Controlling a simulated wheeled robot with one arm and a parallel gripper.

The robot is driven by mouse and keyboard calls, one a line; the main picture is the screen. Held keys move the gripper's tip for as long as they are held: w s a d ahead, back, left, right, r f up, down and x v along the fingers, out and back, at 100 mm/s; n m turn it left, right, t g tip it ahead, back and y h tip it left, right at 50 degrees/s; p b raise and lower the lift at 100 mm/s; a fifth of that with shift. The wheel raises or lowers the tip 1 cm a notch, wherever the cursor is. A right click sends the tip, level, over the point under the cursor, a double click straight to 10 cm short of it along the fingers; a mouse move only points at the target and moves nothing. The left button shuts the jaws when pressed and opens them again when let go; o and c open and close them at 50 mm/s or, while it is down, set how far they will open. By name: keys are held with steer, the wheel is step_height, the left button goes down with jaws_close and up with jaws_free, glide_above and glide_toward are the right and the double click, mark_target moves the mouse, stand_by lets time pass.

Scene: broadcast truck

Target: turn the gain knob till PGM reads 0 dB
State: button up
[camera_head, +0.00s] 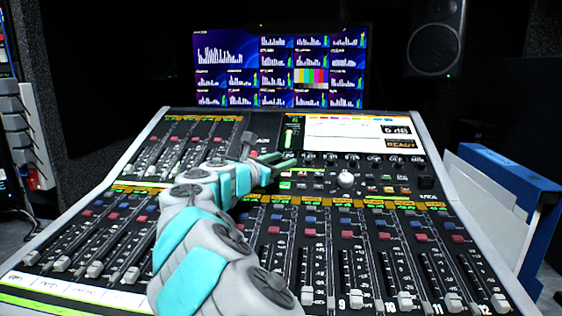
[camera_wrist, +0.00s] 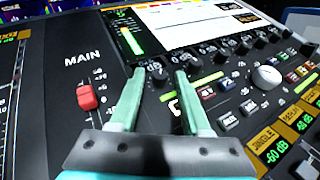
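My gripper (camera_head: 283,159) is over the middle of the mixing console, below its screen (camera_head: 340,136). In the wrist view its two pale green fingers (camera_wrist: 160,74) are apart, with a small dark knob (camera_wrist: 159,77) between the tips. I cannot tell if the fingers touch it, and its label is not readable. This knob is at the left end of a row of dark knobs (camera_wrist: 205,47). The screen has a black readout (camera_head: 396,129) in dB, its digit looking like 0 or 6, above an amber READY box (camera_head: 401,144). A green level meter (camera_wrist: 129,38) stands left of the screen.
A red MAIN fader (camera_wrist: 87,96) is left of the fingers. A large pale knob (camera_wrist: 266,77) and small buttons are to the right. Channel faders (camera_head: 405,299) fill the front of the console. A monitor (camera_head: 280,68) and a speaker (camera_head: 436,38) stand behind.

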steer(key=shift+o, duration=0.3)
steer(key=shift+s, duration=0.1)
steer(key=v, duration=0.7)
steer(key=shift+s+a+b, duration=0.2)
steer(key=shift+s+b, duration=0.05)
steer(key=shift+b, duration=0.1)
